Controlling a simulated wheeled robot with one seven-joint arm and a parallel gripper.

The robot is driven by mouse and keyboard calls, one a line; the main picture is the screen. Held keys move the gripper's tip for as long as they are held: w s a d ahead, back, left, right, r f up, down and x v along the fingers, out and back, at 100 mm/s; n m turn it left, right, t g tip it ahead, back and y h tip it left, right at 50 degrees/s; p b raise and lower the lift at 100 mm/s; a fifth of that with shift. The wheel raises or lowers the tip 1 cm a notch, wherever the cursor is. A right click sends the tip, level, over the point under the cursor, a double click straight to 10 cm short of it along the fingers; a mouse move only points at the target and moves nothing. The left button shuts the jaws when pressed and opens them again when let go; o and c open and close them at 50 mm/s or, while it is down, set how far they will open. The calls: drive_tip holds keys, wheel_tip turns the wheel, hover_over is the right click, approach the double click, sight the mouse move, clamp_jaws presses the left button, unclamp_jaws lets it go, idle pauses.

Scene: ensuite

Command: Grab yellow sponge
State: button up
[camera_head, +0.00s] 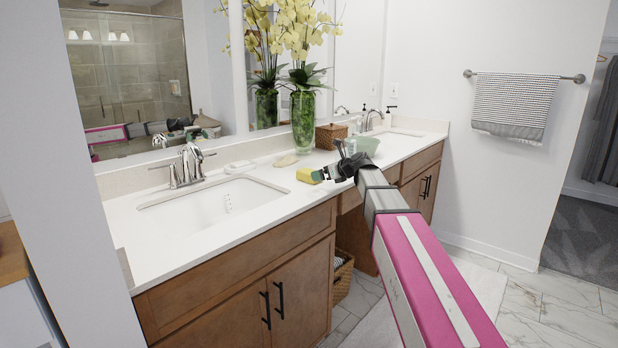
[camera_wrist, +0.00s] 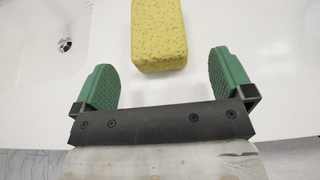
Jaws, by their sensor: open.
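The yellow sponge (camera_head: 308,176) lies on the white countertop (camera_head: 247,223), near its front edge and to the right of the left sink. In the wrist view the sponge (camera_wrist: 158,36) is just beyond the fingertips, roughly centred between them. My gripper (camera_wrist: 160,72) is open, its two green fingers apart with nothing between them. In the head view my gripper (camera_head: 324,174) is just to the right of the sponge; it partly overlaps there, so contact cannot be told.
The left sink (camera_head: 212,203) with its chrome faucet (camera_head: 189,165) is left of the sponge. Wooden cabinets (camera_head: 240,290) are below.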

sight(309, 175)
drive_tip(key=x, duration=0.5)
drive_tip(key=shift+w+a, duration=0.15)
drive_tip(key=shift+a, duration=0.2)
drive_tip(key=c, duration=1)
